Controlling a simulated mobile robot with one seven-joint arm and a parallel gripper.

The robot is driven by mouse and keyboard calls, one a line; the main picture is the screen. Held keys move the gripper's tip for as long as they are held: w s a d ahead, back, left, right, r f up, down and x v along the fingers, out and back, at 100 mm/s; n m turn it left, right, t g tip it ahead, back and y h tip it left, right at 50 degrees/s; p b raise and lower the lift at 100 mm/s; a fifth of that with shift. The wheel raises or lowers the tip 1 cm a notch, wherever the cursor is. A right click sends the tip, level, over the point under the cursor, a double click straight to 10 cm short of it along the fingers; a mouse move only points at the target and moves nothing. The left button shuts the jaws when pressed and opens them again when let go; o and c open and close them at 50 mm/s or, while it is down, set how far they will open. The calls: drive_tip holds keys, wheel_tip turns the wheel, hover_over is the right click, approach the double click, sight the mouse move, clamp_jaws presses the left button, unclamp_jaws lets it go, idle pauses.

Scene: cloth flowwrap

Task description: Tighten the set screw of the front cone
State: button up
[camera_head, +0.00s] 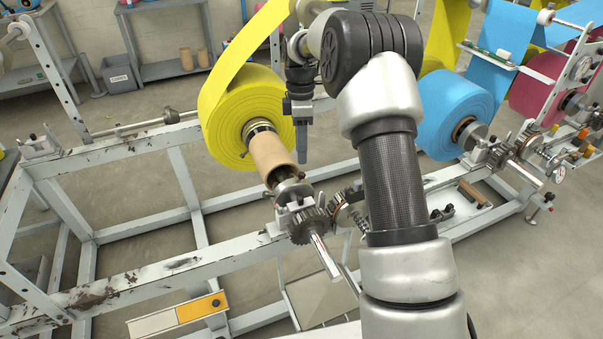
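The yellow roll (235,105) sits on a shaft, with a bare brown core (271,157) sticking out of its near side. A metal cone or collar (291,189), which looks like the front cone, sits at the core's near end. Its set screw is too small to make out. My gripper (302,155) points down at the roll's right edge, and in the picture it is above and right of the core. I see it side-on, so its opening and any small thing in it cannot be told. Its height above the shaft is unclear.
A gear (309,226) and the shaft's bare end (327,258) lie just below the cone. The blue roll (455,112) stands to the right. The white frame's front rail (150,280) crosses below. The frame's left bay is open.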

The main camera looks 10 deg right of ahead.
sight(301, 175)
drive_tip(key=f, duration=0.2)
drive_tip(key=f+b, duration=0.1)
drive_tip(key=f, duration=0.4)
drive_tip(key=shift+s, duration=0.4)
clamp_jaws()
